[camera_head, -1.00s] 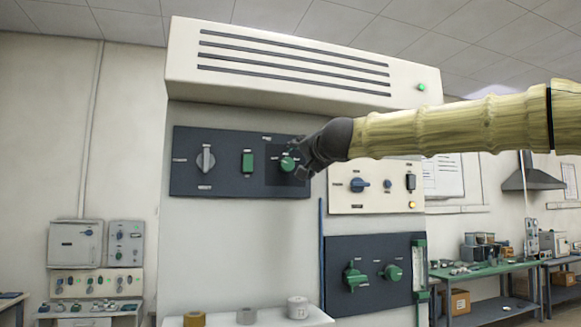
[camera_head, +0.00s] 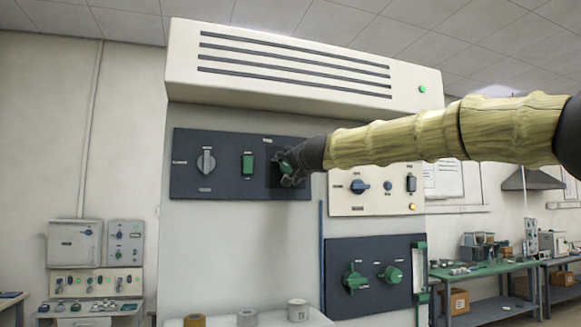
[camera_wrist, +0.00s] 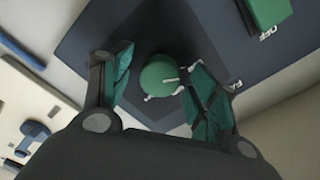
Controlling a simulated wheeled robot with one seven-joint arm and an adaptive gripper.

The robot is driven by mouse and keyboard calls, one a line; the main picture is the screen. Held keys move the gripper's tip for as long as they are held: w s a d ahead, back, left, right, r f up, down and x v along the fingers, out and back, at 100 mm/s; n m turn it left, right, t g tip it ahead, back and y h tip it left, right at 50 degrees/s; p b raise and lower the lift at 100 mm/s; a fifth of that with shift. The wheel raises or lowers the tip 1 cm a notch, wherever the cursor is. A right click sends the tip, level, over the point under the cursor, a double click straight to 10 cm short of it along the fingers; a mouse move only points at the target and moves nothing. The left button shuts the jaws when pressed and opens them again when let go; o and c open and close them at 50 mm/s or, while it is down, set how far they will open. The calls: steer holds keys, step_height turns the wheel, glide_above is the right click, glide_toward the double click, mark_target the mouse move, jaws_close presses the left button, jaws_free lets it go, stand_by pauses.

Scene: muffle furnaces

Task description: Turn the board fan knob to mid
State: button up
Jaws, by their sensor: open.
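A round green knob (camera_wrist: 160,75) with a white mark on its edge sits on a dark panel (camera_head: 222,187), at the panel's right end. In the wrist view it lies between the two fingers of my gripper (camera_wrist: 157,82). The fingers are spread, one on each side, and I cannot tell whether either touches it. In the head view my gripper (camera_head: 288,165) reaches the knob from the right and covers most of it. The knob's labels are too small or too hidden to read.
The same panel holds a grey knob (camera_head: 206,161) and a green switch (camera_head: 247,164); the switch also shows in the wrist view (camera_wrist: 268,10). A cream panel (camera_head: 345,207) with a blue knob (camera_head: 360,186) is to the right. A lower dark panel (camera_head: 340,302) carries green knobs.

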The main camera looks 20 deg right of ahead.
steer(key=c, duration=1)
steer(key=shift+m, duration=0.3)
steer(key=m+p, duration=0.1)
steer(key=m, duration=0.4)
steer(key=shift+m, duration=0.3)
steer(key=m, duration=0.5)
steer(key=shift+m, duration=0.3)
